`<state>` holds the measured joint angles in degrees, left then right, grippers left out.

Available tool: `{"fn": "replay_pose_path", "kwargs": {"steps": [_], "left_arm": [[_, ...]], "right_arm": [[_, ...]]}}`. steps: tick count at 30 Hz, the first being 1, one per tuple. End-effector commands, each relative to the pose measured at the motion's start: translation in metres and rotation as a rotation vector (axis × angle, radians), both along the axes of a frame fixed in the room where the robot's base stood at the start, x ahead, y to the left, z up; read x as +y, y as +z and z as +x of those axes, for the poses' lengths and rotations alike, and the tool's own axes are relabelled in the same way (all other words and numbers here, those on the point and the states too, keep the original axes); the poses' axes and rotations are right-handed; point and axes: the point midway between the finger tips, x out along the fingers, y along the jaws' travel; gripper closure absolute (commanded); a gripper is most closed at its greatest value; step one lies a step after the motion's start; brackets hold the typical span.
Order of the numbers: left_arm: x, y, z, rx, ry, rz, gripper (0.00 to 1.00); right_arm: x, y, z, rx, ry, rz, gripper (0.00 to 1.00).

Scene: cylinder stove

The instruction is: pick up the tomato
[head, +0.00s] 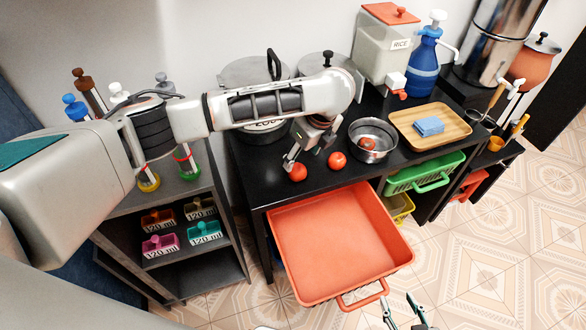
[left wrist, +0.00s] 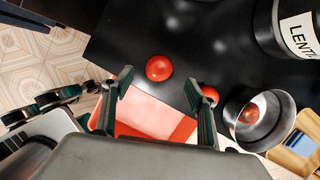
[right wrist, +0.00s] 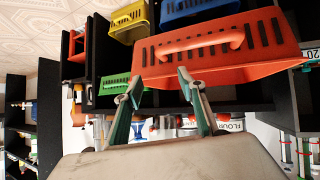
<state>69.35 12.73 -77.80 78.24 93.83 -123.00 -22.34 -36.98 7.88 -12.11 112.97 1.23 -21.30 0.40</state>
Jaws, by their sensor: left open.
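A red tomato (head: 297,172) lies on the black table near its front edge, just below my left gripper (head: 303,157). In the left wrist view this tomato (left wrist: 159,68) shows beyond the gap between the open, empty fingers of my left gripper (left wrist: 159,86). A second tomato (head: 337,160) lies to its right; it also shows by the right finger in the left wrist view (left wrist: 210,95). A third tomato (head: 367,144) is inside a metal bowl (head: 388,130).
An orange drawer (head: 340,240) is pulled out below the table. Large pots (head: 255,72) stand behind my left arm. A wooden tray (head: 455,117) with a blue cloth (head: 429,126) is right of the bowl. A side shelf (head: 190,270) holds small labelled containers.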

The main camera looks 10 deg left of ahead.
Motion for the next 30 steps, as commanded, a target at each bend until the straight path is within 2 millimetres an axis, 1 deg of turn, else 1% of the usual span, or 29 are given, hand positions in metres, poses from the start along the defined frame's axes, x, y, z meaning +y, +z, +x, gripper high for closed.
{"fn": "replay_pose_path", "kwargs": {"steps": [6, 12, 14, 18, 21, 23, 26, 29, 30], "left_arm": [[0.005, -0.022, 0.002, 0.006, -0.001, 0.004, 0.42], [0.006, -0.036, 0.004, 0.005, -0.001, 0.003, 0.42], [0.006, -0.045, 0.003, 0.007, -0.001, 0.002, 0.42], [0.007, -0.069, 0.003, 0.01, -0.001, 0.004, 0.42], [0.011, -0.079, 0.007, 0.007, -0.002, 0.004, 0.42], [0.011, -0.081, 0.008, 0.005, -0.002, 0.003, 0.42], [0.011, -0.078, 0.009, 0.001, -0.004, 0.002, 0.42], [0.011, -0.077, 0.009, 0.0, -0.003, 0.002, 0.42], [0.011, -0.076, 0.009, 0.0, -0.003, 0.003, 0.5]], "right_arm": [[-0.002, -0.013, -0.003, 0.009, 0.002, -0.01, 0.6], [-0.006, -0.017, -0.001, 0.007, 0.003, -0.022, 0.6], [-0.007, -0.019, -0.001, 0.005, 0.003, -0.024, 0.6], [-0.009, -0.027, 0.001, 0.0, 0.005, -0.033, 0.6], [-0.011, -0.03, 0.004, -0.003, 0.005, -0.042, 0.6], [-0.012, -0.027, 0.007, -0.01, 0.005, -0.044, 0.6], [-0.012, -0.021, 0.012, -0.023, 0.004, -0.044, 0.6], [-0.011, -0.019, 0.012, -0.025, 0.004, -0.044, 0.6], [-0.011, -0.019, 0.012, -0.024, 0.004, -0.043, 0.6]]}}
